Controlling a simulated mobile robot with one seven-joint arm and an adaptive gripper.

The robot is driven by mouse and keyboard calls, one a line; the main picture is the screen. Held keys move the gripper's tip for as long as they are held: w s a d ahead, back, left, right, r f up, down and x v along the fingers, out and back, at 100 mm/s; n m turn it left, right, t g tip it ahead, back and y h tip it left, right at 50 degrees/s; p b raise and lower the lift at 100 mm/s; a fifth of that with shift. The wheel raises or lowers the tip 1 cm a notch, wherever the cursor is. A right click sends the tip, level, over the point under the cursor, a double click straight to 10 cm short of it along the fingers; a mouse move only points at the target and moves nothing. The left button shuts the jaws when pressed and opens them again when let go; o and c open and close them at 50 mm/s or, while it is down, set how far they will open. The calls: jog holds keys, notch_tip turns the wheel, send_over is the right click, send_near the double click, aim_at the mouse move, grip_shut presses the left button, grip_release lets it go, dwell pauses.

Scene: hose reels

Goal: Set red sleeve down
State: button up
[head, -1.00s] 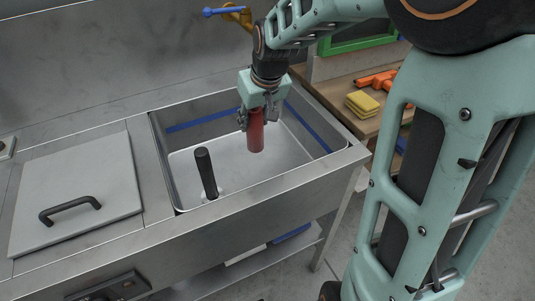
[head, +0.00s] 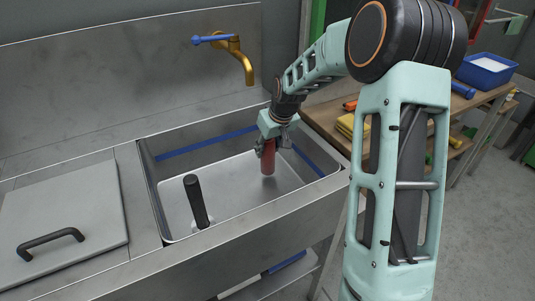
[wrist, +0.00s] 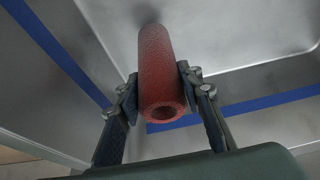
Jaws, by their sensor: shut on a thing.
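The red sleeve (head: 268,162) is a hollow tube, held upright inside the steel sink basin (head: 240,182), toward its right side. My gripper (head: 267,147) is shut on its upper part, with a finger on each side. In the wrist view the sleeve (wrist: 162,70) sits between the two fingers, its open end facing the camera. The sleeve's lower end is over the basin floor; I cannot tell whether it touches.
A black upright post (head: 196,201) stands in the basin left of the sleeve. A brass tap (head: 240,60) with a blue lever is on the back wall. A grey lid (head: 65,215) with a black handle lies left. A wooden bench (head: 325,118) with a yellow sponge is right.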

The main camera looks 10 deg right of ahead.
jog(key=shift+f, duration=0.95)
jog(key=shift+a+f, duration=0.1)
jog(key=shift+f, duration=0.15)
jog(key=o, duration=1.1)
jog(key=shift+s+r, duration=0.1)
jog(key=shift+r, duration=0.55)
jog(key=p+v, duration=0.2)
jog(key=v, duration=0.9)
jog(key=shift+s+r, duration=0.1)
